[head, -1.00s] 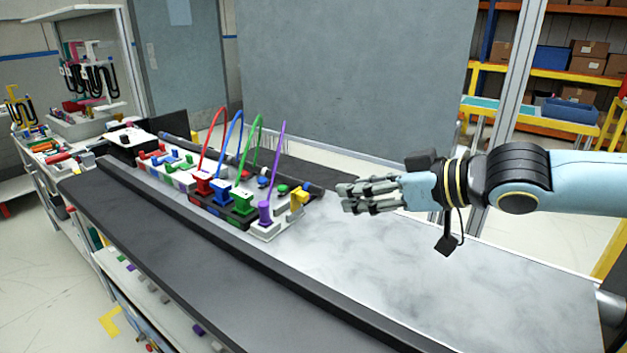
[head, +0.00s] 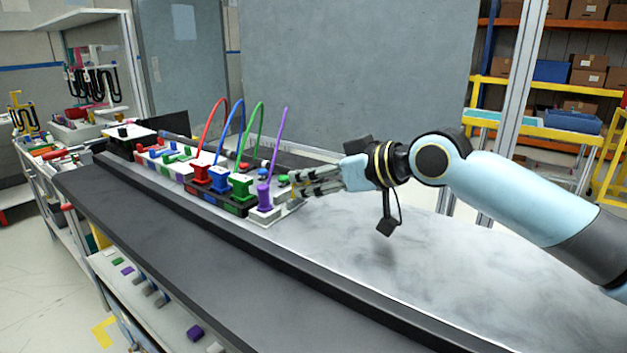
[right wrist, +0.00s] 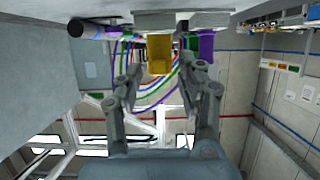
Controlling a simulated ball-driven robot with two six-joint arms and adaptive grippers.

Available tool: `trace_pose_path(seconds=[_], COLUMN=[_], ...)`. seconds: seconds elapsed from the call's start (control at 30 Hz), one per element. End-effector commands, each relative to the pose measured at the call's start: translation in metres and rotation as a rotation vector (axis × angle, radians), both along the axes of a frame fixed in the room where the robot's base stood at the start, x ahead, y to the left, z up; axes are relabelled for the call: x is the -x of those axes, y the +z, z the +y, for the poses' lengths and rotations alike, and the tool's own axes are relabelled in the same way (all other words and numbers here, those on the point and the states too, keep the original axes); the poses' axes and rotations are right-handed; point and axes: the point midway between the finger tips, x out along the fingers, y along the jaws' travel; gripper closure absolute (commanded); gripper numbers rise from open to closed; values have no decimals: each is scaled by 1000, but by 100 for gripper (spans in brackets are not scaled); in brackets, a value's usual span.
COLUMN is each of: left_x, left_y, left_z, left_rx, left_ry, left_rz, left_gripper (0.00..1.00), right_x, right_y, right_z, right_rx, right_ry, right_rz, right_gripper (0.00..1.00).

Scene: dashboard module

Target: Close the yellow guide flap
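The yellow guide flap (right wrist: 159,53) is in the upper middle of the right wrist view, on the end of the light dashboard module (right wrist: 180,20). My right gripper (right wrist: 163,78) is open, with one finger on each side of the flap in that picture. I cannot tell whether a finger touches it. In the head view my right gripper (head: 300,184) is at the right end of the module, next to the purple plug (head: 264,197), and its fingers hide the flap. My left gripper is not in view.
Red (head: 201,173), blue (head: 219,180) and green (head: 242,185) plugs with upright looping cables stand left of the purple one. A long dark rail (head: 300,275) runs along the front. The pale table top (head: 430,270) to the right is clear.

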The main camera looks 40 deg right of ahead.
Motion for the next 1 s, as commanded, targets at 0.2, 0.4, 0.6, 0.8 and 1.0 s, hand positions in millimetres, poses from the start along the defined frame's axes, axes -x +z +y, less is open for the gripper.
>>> trace_pose_path(seconds=[0.2,0.4,0.6,0.8,1.0], left_x=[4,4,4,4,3], left_y=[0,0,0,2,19], left_z=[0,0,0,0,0], left_rx=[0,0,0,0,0], left_ry=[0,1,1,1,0], left_rz=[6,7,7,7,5], left_gripper=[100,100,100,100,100], right_x=[0,0,0,0,-4], right_y=[0,-1,-1,1,7], right_z=[0,0,0,0,1], right_rx=[0,1,1,3,22], right_ry=[0,-1,-1,-1,-1], right_rz=[1,1,1,10,65], right_gripper=[62,86,100,100,100])
